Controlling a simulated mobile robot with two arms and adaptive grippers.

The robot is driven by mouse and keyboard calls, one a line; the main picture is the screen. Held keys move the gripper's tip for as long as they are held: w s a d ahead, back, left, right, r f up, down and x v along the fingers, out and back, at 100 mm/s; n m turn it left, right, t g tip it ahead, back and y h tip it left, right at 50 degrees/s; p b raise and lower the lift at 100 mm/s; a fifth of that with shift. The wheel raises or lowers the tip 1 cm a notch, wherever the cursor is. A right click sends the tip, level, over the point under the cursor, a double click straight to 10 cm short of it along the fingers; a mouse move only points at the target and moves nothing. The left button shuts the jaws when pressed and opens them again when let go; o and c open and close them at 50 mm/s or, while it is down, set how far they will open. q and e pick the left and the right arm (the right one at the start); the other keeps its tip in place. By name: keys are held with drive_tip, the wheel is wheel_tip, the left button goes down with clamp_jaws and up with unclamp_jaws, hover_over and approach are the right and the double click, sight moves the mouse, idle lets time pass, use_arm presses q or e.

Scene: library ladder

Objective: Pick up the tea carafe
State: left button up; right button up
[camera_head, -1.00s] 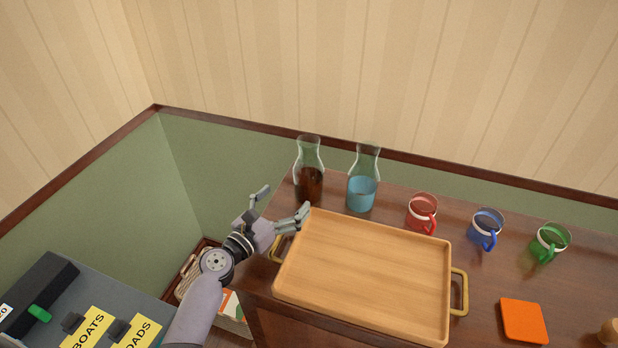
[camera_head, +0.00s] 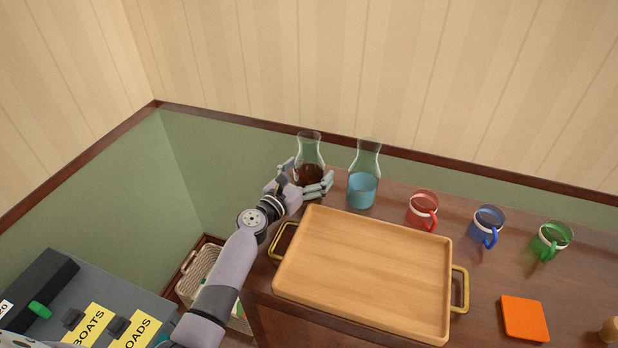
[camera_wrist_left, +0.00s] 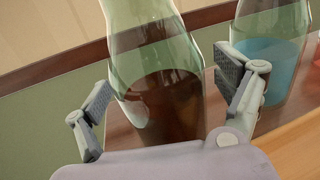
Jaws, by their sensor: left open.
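The tea carafe (camera_head: 309,152) is a clear glass bottle with dark brown liquid, upright at the left end of the wooden cabinet top. My left gripper (camera_head: 308,187) is open, with its fingers on either side of the carafe's lower body. In the left wrist view the carafe (camera_wrist_left: 160,85) stands between the two open fingers (camera_wrist_left: 165,100), with a gap at the left finger; whether the right finger touches is unclear. The fingers hide part of the carafe's lower body in the head view. My right gripper is not in view.
A carafe of blue liquid (camera_head: 362,188) stands close to the right. A wooden tray (camera_head: 365,270) with brass handles lies in front. Red (camera_head: 423,208), blue (camera_head: 487,226) and green (camera_head: 552,240) mugs and an orange square (camera_head: 524,318) are further right. The wall is behind.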

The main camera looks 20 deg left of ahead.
use_arm(q)
drive_tip(key=c, duration=2)
drive_tip(key=shift+w+r, duration=0.1)
drive_tip(key=shift+r, duration=0.05)
drive_tip(key=shift+c, duration=0.2)
